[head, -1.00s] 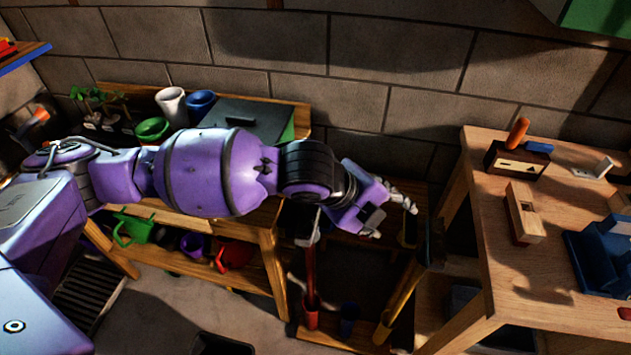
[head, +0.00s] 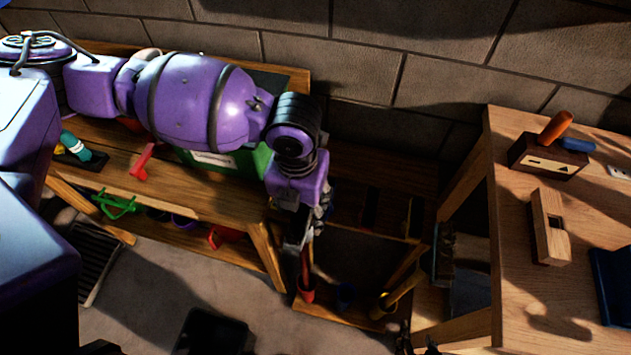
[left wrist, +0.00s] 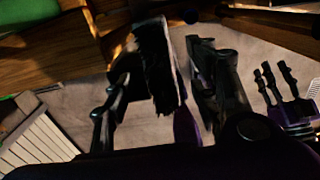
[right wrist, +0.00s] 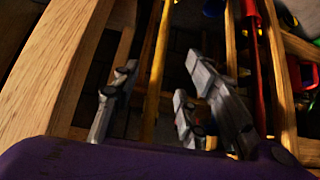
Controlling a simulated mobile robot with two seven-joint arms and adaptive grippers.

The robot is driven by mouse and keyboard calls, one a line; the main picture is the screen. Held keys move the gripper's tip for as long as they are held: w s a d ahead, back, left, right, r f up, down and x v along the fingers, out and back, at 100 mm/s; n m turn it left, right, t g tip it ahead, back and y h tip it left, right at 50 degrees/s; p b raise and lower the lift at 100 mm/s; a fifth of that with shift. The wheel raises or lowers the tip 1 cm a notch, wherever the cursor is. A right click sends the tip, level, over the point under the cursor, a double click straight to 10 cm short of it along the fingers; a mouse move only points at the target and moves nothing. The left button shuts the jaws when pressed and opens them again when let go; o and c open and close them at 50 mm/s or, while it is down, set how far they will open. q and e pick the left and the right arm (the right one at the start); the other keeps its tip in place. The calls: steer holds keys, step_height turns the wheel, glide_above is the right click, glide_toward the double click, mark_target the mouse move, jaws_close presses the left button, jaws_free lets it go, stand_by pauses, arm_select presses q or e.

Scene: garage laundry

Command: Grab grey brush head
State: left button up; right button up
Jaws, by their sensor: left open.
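The grey brush head (left wrist: 157,68), with dark bristles and a pale back edge, shows between the fingers of my left gripper (left wrist: 166,48) in the left wrist view. The fingers are apart on either side of it; I cannot tell whether they touch it. In the head view my left gripper (head: 305,222) points down at the top of a red-handled tool (head: 306,285), and its wrist mostly hides the head. My right gripper (right wrist: 165,75) is open and empty in the right wrist view, and its fingertips just show at the bottom of the head view (head: 408,343).
The red tool and a yellow-handled tool (head: 400,291) stand in a low wooden rack (head: 347,318). A wooden workbench (head: 520,285) with blocks stands at right. A wooden shelf unit (head: 140,190) stands at left. The floor (head: 140,320) before the rack is partly clear.

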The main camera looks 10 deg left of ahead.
mark_target(299, 215)
arm_select(q)
steer(key=f, duration=0.3)
steer(key=shift+s+a+f, duration=0.1)
steer(key=shift+s+f, duration=0.25)
steer(key=shift+f, duration=0.35)
steer(key=shift+w, duration=0.1)
steer(key=c, duration=1.1)
steer(key=shift+c, duration=0.6)
arm_select(e)
steer(key=shift+w+a+r, duration=0.15)
steer(key=shift+w+r, duration=0.3)
steer(key=shift+w, duration=0.2)
arm_select(q)
steer(key=shift+r, duration=0.1)
